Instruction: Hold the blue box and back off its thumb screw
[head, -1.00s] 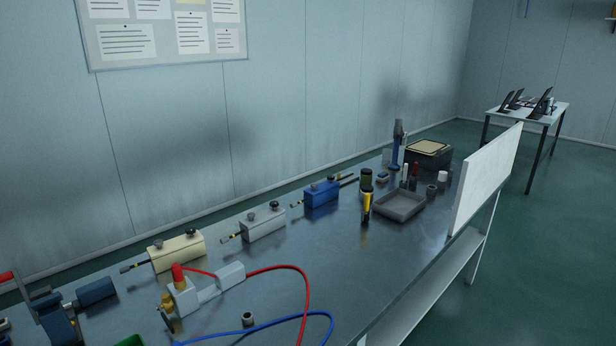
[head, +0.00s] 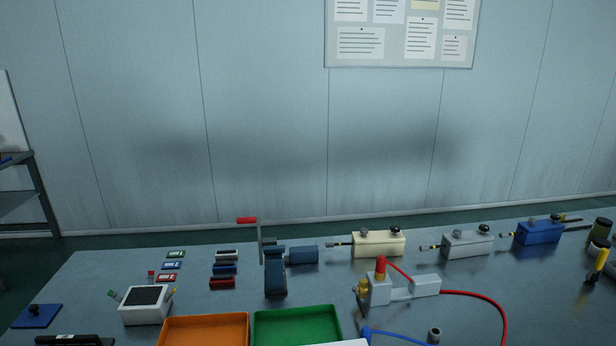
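The blue box (head: 538,232) stands on the metal bench at the right of the head view. Dark knobs sit on its top, the clearer one a round black knob (head: 555,218) near its right end. I cannot tell which of them is the thumb screw. A thin dark rod with a yellow band sticks out from its left side, and dark rods show at its right. Neither of my grippers is in view, and nothing touches the box.
A grey box (head: 467,243) and a cream box (head: 378,244) stand left of the blue one. A red-topped fitting with red and blue hoses (head: 380,288) lies in front. Orange (head: 203,330) and green trays (head: 297,327) sit at the near edge. A crank device (head: 275,270) stands mid-bench.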

